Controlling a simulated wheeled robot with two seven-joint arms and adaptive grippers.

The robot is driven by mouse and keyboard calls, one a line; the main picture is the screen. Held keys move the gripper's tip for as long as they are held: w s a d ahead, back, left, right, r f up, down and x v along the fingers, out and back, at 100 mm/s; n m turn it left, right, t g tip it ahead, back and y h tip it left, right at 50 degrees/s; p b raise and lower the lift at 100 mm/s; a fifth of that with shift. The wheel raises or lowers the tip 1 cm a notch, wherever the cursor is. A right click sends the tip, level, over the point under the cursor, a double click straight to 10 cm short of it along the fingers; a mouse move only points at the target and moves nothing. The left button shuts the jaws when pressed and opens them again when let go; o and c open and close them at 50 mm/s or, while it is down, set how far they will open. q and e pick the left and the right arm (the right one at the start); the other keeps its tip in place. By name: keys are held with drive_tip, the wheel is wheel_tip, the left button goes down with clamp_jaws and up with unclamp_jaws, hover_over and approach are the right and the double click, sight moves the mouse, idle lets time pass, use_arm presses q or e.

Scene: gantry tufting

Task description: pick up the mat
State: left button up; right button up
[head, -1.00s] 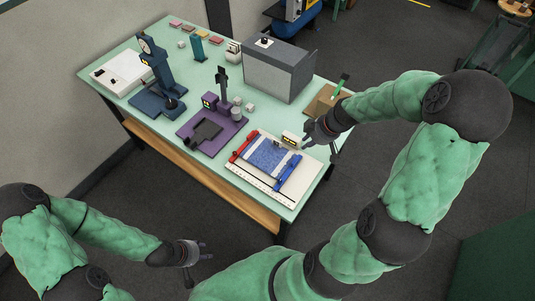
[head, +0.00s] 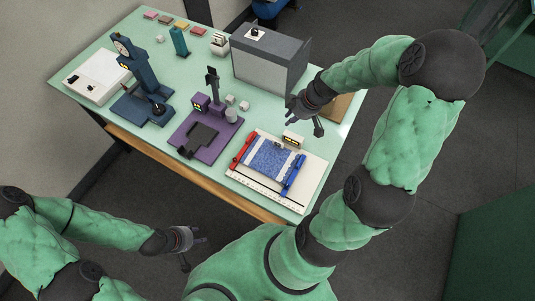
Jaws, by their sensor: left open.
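The mat (head: 270,160) is a blue speckled rectangle. It lies flat on a white board (head: 240,172) at the table's near right, between a red bar (head: 243,150) on its left and a blue bar (head: 294,175) on its right. My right gripper (head: 305,119) is above the table, up and to the right of the mat and apart from it. Its fingers look spread and hold nothing. My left gripper (head: 194,253) is open and empty, off the table's near edge, well below and left of the mat.
A small cream box (head: 293,139) sits at the board's far edge. A purple stand (head: 205,145), a blue stand (head: 146,107) and a large grey box (head: 265,67) stand on the green table (head: 120,45). The near floor is clear.

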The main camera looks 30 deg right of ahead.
drive_tip(key=b, duration=1.1)
hover_over(279, 146)
drive_tip(key=s, duration=0.1)
drive_tip(key=f, duration=1)
drive_tip(key=d+f, duration=0.1)
drive_tip(key=f, duration=0.4)
drive_tip(key=shift+s+f, duration=0.1)
drive_tip(key=shift+f, duration=0.05)
drive_tip(key=shift+x, duration=2.6)
drive_tip(key=shift+s+d, duration=0.1)
drive_tip(key=shift+d, duration=0.05)
clamp_jaws()
